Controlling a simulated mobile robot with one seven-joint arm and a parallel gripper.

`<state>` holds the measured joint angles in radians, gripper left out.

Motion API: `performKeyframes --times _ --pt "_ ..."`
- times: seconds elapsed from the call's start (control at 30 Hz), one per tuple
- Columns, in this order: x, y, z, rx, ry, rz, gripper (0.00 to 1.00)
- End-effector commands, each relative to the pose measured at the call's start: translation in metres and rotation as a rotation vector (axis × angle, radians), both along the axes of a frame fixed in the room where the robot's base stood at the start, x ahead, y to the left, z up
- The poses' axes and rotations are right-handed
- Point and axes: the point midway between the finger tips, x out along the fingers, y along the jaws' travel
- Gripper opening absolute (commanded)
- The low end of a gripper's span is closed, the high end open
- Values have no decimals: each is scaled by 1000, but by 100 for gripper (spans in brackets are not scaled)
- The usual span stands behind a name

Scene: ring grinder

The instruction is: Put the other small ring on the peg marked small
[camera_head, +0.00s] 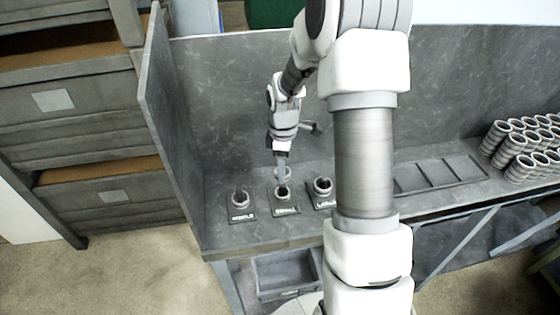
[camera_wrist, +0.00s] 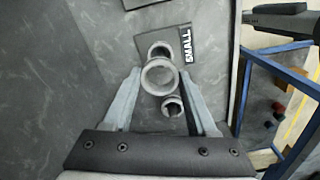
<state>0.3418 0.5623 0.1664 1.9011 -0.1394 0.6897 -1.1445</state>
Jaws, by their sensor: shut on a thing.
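The peg marked small stands on a dark plate with a white SMALL label (camera_wrist: 186,45); this plate (camera_head: 287,210) is the middle one of three in the head view. A grey ring (camera_head: 283,191) sits low at that peg, and a ring also shows on the plate in the wrist view (camera_wrist: 160,49). My gripper (camera_wrist: 160,76) points down over this plate, shut on a grey small ring (camera_wrist: 159,78) between its fingertips. I cannot tell whether the held ring is around the peg. A smaller round piece with a dark hole (camera_wrist: 172,107) shows below it; what it is stays unclear.
A plate with a ringed peg stands on the left (camera_head: 241,204), and another on the right (camera_head: 323,190), partly hidden by my arm. A divided tray (camera_head: 440,175) and stacked rings (camera_head: 525,145) lie further right. A grey side wall (camera_head: 165,120) bounds the bench.

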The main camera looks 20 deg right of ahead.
Motion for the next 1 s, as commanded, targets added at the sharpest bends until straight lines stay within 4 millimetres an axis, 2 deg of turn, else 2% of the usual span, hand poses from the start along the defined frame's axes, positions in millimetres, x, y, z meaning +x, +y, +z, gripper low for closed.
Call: performKeyframes --times 0.6,1.0 --pt "0 0 -54 0 0 0 0" --pt "0 0 -57 0 -1 -1 0"
